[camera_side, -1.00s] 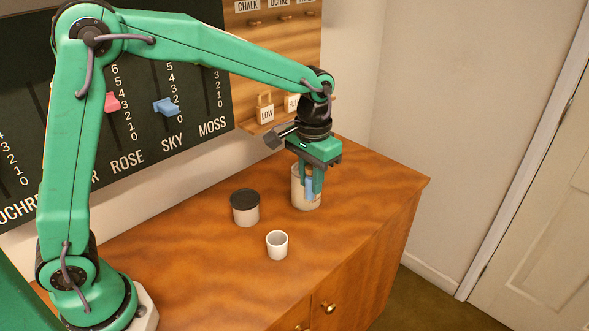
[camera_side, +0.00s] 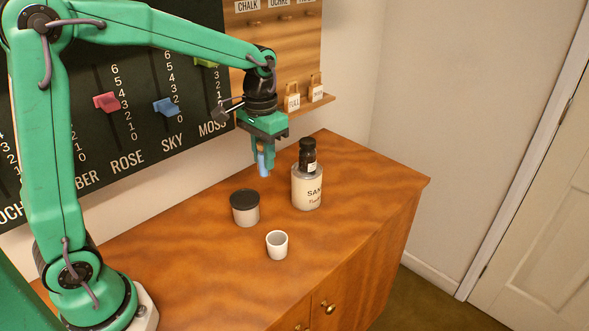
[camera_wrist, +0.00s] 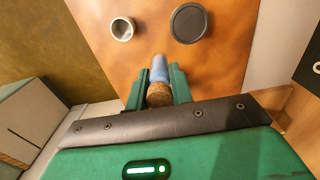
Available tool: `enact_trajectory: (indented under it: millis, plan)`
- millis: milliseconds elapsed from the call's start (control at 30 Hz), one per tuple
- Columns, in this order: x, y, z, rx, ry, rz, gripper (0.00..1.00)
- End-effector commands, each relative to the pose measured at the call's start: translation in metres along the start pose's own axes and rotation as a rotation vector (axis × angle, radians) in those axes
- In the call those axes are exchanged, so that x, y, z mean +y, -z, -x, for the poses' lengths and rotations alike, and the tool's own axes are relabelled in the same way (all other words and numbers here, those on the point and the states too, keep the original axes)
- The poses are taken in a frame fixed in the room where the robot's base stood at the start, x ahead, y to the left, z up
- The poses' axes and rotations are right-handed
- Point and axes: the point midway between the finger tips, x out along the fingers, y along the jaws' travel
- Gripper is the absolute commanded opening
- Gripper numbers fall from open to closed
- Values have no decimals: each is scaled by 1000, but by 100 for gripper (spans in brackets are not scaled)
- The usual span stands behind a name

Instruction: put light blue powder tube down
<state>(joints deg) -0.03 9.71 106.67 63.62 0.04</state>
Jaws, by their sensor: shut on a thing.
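My gripper (camera_side: 262,152) is shut on the light blue powder tube (camera_side: 263,165), which hangs upright above the table, behind and a little right of the dark-lidded jar in the side picture. In the wrist view my gripper (camera_wrist: 159,86) has its green fingers either side of the tube's cork top, and the light blue body (camera_wrist: 158,66) reaches out past the fingers. The tube's lower end seems clear of the wooden table top (camera_side: 190,245).
A jar with a black lid (camera_side: 245,208) and an empty white cup (camera_side: 277,245) stand on the table. A white jar labelled SAND (camera_side: 307,192) is at the right; a black-capped bottle (camera_side: 307,155) rises at its top. The front left of the table is clear.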

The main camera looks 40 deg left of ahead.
Motion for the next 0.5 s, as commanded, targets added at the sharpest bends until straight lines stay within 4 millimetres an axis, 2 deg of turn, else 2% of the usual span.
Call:
enact_trajectory:
  millis: [267,500]
  plan:
    - [13,-2,-6,-1,0,-22,0]
    - [52,-14,-26,-2,0,-91,0]
